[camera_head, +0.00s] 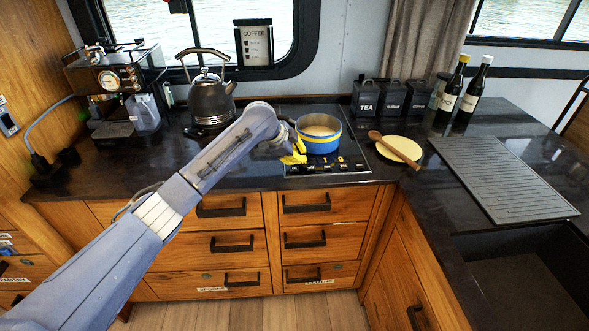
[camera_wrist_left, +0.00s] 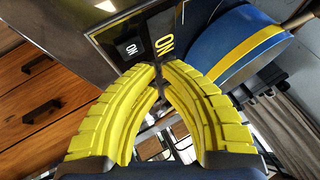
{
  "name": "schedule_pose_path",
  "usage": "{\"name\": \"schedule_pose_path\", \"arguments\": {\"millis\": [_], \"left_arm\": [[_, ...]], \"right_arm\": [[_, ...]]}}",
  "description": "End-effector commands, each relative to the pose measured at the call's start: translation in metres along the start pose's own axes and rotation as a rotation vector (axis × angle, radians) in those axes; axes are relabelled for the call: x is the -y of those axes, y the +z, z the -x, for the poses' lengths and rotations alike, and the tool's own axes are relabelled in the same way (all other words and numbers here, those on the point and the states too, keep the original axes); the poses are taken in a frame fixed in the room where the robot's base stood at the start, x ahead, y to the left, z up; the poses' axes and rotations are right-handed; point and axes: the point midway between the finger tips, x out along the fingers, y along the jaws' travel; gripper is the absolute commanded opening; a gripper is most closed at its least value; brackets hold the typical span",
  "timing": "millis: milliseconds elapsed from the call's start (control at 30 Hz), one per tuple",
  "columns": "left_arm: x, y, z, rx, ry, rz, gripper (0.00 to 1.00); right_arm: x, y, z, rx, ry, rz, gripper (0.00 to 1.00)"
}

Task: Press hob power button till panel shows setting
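The black hob (camera_head: 355,165) is set in the dark counter, with a row of controls and lit yellow characters along its front edge. My left gripper (camera_head: 298,156) is at the hob's front left corner. Its yellow fingers (camera_wrist_left: 158,72) curve together at the tips, shut with nothing clearly held. The tips are close below the yellow lettering; I cannot tell whether they touch. They hide part of the panel.
A blue pot (camera_head: 319,140) with a yellow band stands on the hob, close beside my left fingers. A wooden spoon (camera_head: 394,150) rests on a pale round plate (camera_head: 408,146) at right. A dark kettle (camera_head: 211,103) stands left. The ribbed drainer (camera_head: 505,180) is bare.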

Motion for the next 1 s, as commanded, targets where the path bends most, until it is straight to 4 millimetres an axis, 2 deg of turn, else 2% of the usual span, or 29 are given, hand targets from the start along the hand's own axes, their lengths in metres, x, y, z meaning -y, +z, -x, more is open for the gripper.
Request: {"name": "schedule_pose_path", "arguments": {"millis": [533, 567, 600, 633, 1000], "left_arm": [[-0.0037, 0.0032, -0.0066, -0.001, 0.0, 0.0, 0.0], [-0.0037, 0.0032, -0.0066, -0.001, 0.0, 0.0, 0.05], [-0.0036, 0.0032, -0.0065, -0.001, 0.0, 0.0, 0.0], [-0.0036, 0.0032, -0.0065, -0.001, 0.0, 0.0, 0.0], [-0.0035, 0.0032, -0.0064, -0.001, 0.0, 0.0, 0.0]], "right_arm": [[0.0, 0.0, 0.0, 0.0, 0.0, 0.0, 0.44], [0.0, 0.0, 0.0, 0.0, 0.0, 0.0, 0.44], [0.0, 0.0, 0.0, 0.0, 0.0, 0.0, 0.44], [-0.0001, 0.0, 0.0, 0.0, 0.0, 0.0, 0.44], [0.0, -0.0001, 0.0, 0.0, 0.0, 0.0, 0.44]]}}
